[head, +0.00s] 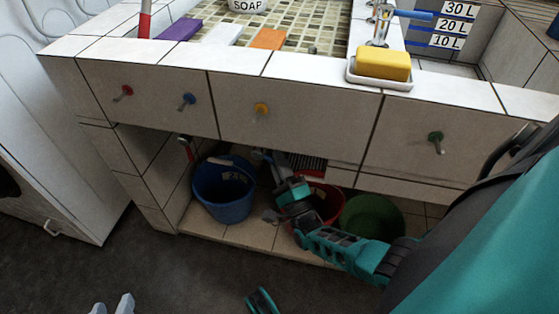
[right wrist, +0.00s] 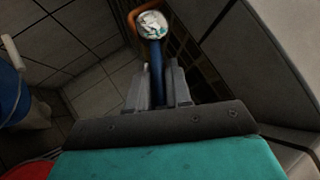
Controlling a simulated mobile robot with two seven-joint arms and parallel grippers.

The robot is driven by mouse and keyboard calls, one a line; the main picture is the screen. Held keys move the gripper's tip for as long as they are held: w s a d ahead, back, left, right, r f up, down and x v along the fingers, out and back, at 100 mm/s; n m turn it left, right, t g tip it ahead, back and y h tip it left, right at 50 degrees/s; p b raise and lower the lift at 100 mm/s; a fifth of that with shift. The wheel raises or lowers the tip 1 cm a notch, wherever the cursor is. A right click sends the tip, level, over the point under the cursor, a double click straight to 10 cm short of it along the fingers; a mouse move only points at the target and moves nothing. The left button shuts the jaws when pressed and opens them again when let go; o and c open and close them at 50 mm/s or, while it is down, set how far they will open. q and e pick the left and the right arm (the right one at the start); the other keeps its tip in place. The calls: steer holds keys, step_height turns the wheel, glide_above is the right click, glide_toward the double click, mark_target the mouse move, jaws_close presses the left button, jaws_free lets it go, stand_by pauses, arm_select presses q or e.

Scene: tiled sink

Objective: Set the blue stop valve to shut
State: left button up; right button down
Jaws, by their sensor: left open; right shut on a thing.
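The blue stop valve shows in the right wrist view as a blue lever (right wrist: 156,72) below a round metal body with a copper-coloured pipe. My right gripper (right wrist: 157,80) is shut on this lever, one finger on each side. In the head view the right gripper (head: 262,156) is under the counter, above and between the blue and red buckets; the valve is too small to make out there. My left gripper (head: 111,306) is open and empty at the bottom left edge, over the dark floor.
Under the counter stand a blue bucket (head: 224,192), a red bucket (head: 326,201) and a green bucket (head: 371,216). A red-handled valve (head: 187,147) is at the left. Several coloured knobs stick out of the front panel. A yellow sponge (head: 383,63) lies on top.

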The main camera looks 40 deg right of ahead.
steer(key=shift+w+a+f+m+t+h, duration=0.15)
steer(key=shift+f+m+h, duration=0.1)
steer(key=shift+m+h, duration=0.25)
steer(key=shift+a+f+m+t+h, duration=0.1)
steer(key=shift+f+m+t+h, duration=0.1)
steer(key=shift+m+h, duration=0.3)
steer(key=c, duration=1.2)
jaws_free()
steer(key=shift+d, duration=0.1)
steer(key=shift+o, duration=0.2)
steer(key=shift+r, duration=0.1)
steer(key=shift+d+r+n+y, duration=0.1)
steer(key=shift+n+y, duration=0.2)
steer(key=shift+y, duration=0.2)
